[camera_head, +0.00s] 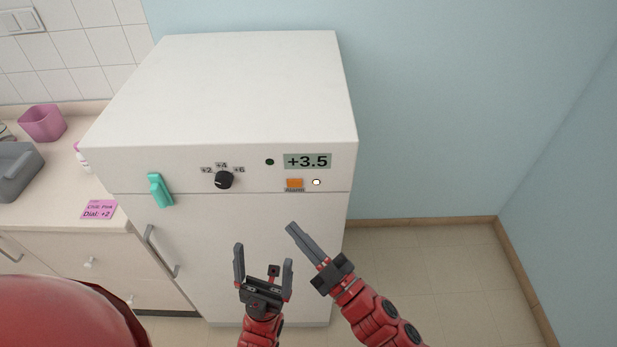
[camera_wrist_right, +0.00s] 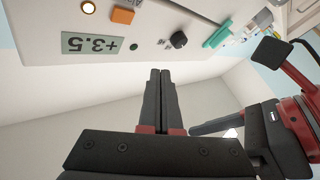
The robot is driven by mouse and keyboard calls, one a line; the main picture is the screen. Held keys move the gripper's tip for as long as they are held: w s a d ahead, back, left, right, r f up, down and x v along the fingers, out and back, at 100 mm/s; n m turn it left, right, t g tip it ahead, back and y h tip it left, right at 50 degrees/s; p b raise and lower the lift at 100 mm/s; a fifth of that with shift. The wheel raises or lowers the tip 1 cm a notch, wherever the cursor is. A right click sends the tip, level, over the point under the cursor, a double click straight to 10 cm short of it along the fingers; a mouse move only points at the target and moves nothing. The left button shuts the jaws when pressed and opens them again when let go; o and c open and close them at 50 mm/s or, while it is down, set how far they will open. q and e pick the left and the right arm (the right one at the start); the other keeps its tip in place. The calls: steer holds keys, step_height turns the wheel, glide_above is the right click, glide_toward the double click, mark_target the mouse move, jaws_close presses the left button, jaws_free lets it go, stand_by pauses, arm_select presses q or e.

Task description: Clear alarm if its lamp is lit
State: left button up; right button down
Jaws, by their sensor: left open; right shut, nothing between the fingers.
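The white fridge (camera_head: 250,90) has a control panel along its front top edge. The alarm lamp (camera_head: 316,182) is a small round light that looks lit, pale with a warm glow in the right wrist view (camera_wrist_right: 88,7). The orange alarm button (camera_head: 294,184) sits just left of it, and also shows in the right wrist view (camera_wrist_right: 122,15). My right gripper (camera_head: 290,227) is shut and empty, below and in front of the button, apart from the panel. Its fingers (camera_wrist_right: 160,74) point toward the panel. My left gripper (camera_head: 264,253) is open and empty, lower and left.
The display (camera_head: 307,161) reads +3.5, with a dark green dot (camera_head: 270,162) beside it. A black dial (camera_head: 223,180) and teal handle (camera_head: 160,190) are further left. A pink note (camera_head: 99,209) reads "Dial: +2". Open floor (camera_head: 430,270) lies right of the fridge.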

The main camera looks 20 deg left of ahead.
glide_toward(287, 183)
steer(key=a+r, duration=0.2)
steer(key=a, duration=0.2)
steer(key=shift+w+a+f, duration=0.1)
steer(key=shift+w+a, duration=0.15)
steer(key=shift+w, duration=0.55)
steer(key=shift+b, duration=0.3)
stand_by(1.3)
steer(key=shift+w+a, duration=0.15)
steer(key=shift+w, duration=0.25)
steer(key=shift+w+a, duration=0.1)
steer(key=shift+w, duration=0.2)
stand_by(0.5)
stand_by(0.3)
steer(key=shift+s+d, duration=0.25)
steer(key=shift+s, duration=0.5)
